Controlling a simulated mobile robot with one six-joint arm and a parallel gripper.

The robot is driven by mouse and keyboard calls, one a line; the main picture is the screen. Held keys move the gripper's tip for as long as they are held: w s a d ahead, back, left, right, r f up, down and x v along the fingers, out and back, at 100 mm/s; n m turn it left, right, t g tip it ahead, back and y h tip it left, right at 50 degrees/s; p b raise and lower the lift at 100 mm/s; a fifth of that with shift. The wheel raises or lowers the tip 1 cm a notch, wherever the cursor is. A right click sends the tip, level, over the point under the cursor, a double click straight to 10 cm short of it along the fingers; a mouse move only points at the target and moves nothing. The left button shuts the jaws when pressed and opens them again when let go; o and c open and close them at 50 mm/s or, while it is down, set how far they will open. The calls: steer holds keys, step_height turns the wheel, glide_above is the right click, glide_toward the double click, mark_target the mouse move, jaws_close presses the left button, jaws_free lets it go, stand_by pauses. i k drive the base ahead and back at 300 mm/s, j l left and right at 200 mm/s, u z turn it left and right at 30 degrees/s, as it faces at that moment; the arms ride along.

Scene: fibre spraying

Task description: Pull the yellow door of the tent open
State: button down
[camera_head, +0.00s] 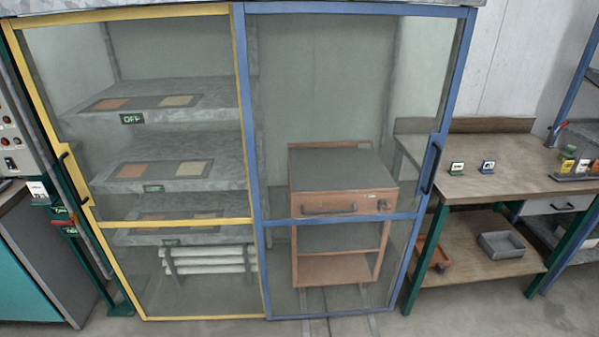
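The yellow door (242,120) is the left panel of the glass-fronted tent, a yellow frame around clear panes. It stands closed, its right edge against the blue-framed door (257,150). A dark handle (72,178) sits on the yellow door's left upright, around mid-height. The blue door has a similar dark handle (431,168) on its right upright. Through the yellow door I see grey shelves (200,97) with orange and tan panels and a small "OFF" sign. My gripper is not in view.
An orange cart (341,270) with a grey top stands behind the blue door. A wooden workbench (500,158) with green legs is on the right. A control panel (12,135) and a teal cabinet (25,275) stand close to the left of the yellow door. Floor shows along the bottom.

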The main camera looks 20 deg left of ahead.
mark_target(10, 26)
steer(key=u, duration=1.8)
steer(key=i+j, duration=0.25)
steer(key=j, duration=0.15)
steer(key=i+j, duration=0.25)
steer(key=j, duration=0.15)
steer(key=i+j, duration=0.25)
steer(key=j, duration=0.15)
steer(key=i+j, duration=0.25)
steer(key=j, duration=0.2)
steer(key=i+j, duration=0.25)
steer(key=j, duration=0.15)
steer(key=i+j, duration=0.25)
steer(key=j, duration=0.15)
steer(key=i+j, duration=0.25)
steer(key=j, duration=0.15)
steer(key=i+j, duration=0.25)
steer(key=j, duration=0.15)
steer(key=i+l, duration=0.15)
steer(key=i, duration=0.15)
steer(key=i+l, duration=0.1)
steer(key=i, duration=0.2)
steer(key=u, duration=0.05)
